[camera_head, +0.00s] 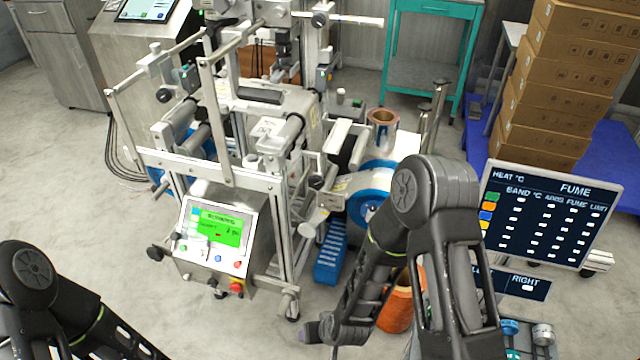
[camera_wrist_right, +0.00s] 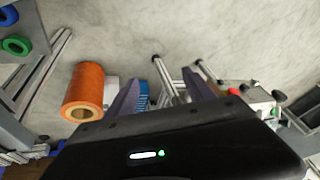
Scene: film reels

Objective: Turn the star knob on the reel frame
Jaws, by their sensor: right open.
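The reel frame (camera_head: 213,160) is a grey metal machine left of centre in the head view. Dark knobs show on it, one by the blue-edged reel (camera_head: 316,183) and one at the lower left (camera_head: 155,254); I cannot tell which is the star knob. My right gripper (camera_head: 322,333) is low in front of the frame, apart from it, and partly hidden by its own arm. In the right wrist view its two fingers (camera_wrist_right: 162,84) are spread with nothing between them. The frame's legs (camera_wrist_right: 170,75) lie beyond the fingertips. My left gripper is out of view.
An orange roll (camera_wrist_right: 84,92) stands right of the frame's base, partly behind my right arm in the head view. A dark display panel (camera_head: 545,215) is at the right. Stacked cartons (camera_head: 555,90) stand behind it. Floor left of the frame (camera_head: 70,180) is clear.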

